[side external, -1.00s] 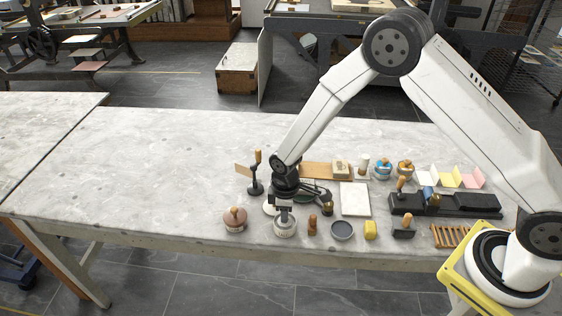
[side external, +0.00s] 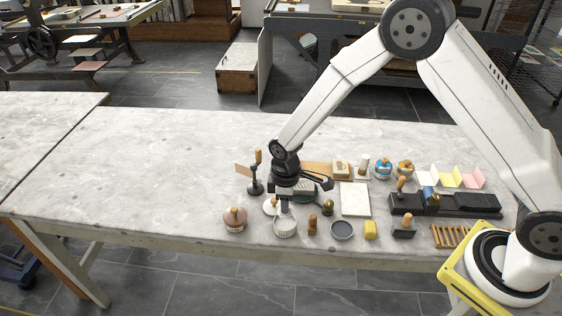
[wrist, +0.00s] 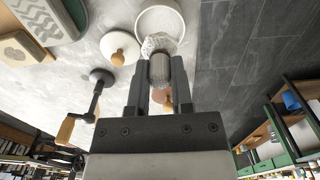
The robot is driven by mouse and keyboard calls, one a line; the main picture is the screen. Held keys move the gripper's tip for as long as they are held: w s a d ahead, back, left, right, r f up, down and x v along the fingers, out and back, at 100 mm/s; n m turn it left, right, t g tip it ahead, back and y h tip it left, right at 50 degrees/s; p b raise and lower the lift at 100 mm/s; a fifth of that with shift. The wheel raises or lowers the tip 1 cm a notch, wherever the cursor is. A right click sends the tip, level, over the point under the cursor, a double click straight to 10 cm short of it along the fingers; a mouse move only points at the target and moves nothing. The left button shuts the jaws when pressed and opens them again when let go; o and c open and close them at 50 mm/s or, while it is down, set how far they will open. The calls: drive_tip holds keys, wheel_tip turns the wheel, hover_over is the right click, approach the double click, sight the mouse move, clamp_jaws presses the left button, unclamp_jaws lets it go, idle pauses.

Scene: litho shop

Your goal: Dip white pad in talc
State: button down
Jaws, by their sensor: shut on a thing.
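My gripper (side external: 284,196) is shut on the white pad (wrist: 160,43) by its grey ribbed handle. In the side view the pad (side external: 284,208) hangs just above the white talc pot (side external: 285,230). In the wrist view the pad overlaps the near part of the pot's round rim (wrist: 142,20). The pad's white end looks pale and fluffy. The pot's contents are mostly hidden. A white lid with a wooden knob (wrist: 119,48) lies beside the pot; it shows partly behind my gripper in the side view (side external: 268,209).
A pink lidded pot (side external: 234,222) stands to the left. A wooden-handled tool (side external: 256,178) stands behind it. The table's left side is clear.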

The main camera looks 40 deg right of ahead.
drive_tip(key=shift+r, duration=1.5)
drive_tip(key=shift+d+r+m, duration=0.3)
drive_tip(key=shift+d+r, duration=0.05)
drive_tip(key=shift+d, duration=0.1)
drive_tip(key=s+d+r+m, duration=0.4)
drive_tip(key=d+r+m, duration=0.3)
drive_tip(key=d, duration=0.3)
drive_tip(key=shift+r+m, duration=0.25)
drive_tip(key=shift+m, duration=0.45)
